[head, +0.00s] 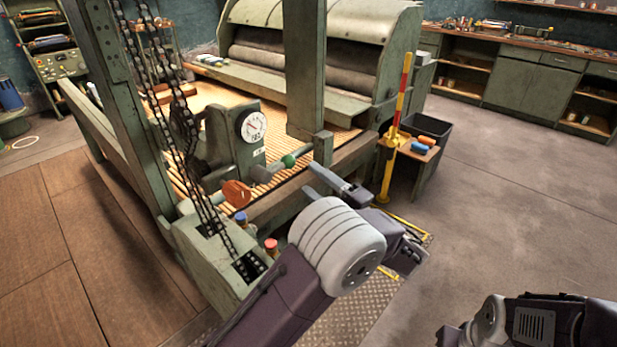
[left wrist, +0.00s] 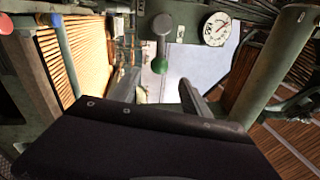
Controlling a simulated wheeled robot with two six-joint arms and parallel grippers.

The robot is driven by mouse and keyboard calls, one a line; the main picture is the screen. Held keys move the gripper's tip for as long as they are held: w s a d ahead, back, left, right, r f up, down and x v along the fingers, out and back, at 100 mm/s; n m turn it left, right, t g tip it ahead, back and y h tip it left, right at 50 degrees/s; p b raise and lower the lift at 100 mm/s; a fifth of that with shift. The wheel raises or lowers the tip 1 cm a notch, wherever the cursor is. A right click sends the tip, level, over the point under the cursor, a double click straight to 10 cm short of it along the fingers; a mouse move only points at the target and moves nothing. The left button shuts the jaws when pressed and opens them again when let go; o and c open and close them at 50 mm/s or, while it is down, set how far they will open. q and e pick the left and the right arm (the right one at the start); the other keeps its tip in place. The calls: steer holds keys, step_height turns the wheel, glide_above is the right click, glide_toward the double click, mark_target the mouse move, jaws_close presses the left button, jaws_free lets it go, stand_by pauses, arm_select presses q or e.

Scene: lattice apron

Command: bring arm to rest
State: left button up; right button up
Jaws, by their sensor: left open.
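My left arm (head: 285,300) reaches up from the bottom of the head view to the front of the green machine. My left gripper (head: 312,178) is open, with its fingers just right of a lever with a green ball knob (head: 289,160). In the left wrist view the fingers (left wrist: 158,92) stand apart with nothing between them. The green knob (left wrist: 160,65) shows just beyond them, and I see no contact. Part of my right arm (head: 540,322) shows at the lower right of the head view; its gripper is not visible.
A dial (head: 252,126) and an orange knob (head: 237,193) sit near the lever. A green post (head: 305,70) and hanging chains (head: 165,100) stand close by. A yellow-red pole (head: 396,125) and a small stand (head: 412,150) are to the right. The floor at right is clear.

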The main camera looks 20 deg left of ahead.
arm_select(q)
steer(key=s+a+f+g+h, duration=0.3)
steer(key=s+f, duration=0.1)
steer(key=f, duration=0.1)
steer(key=s+a+f+g+h, duration=0.3)
steer(key=s+f, duration=0.2)
steer(key=f, duration=0.1)
steer(key=s+a+f+n+g+h, duration=0.1)
steer(key=s+a+f+g+h, duration=0.2)
steer(key=s+f, duration=0.2)
steer(key=shift+s+f, duration=0.25)
steer(key=shift+f, duration=0.15)
steer(key=s+d+f+n+t+h, duration=0.1)
steer(key=s+d+f+n+h, duration=0.45)
steer(key=d+h, duration=0.35)
step_height(320, 180, up, 13)
steer(key=p, duration=1.3)
steer(key=shift+w+r+t+h+p, duration=0.2)
steer(key=shift+w+t+h+p, duration=0.1)
steer(key=shift+p, duration=0.05)
steer(key=shift+a, duration=0.1)
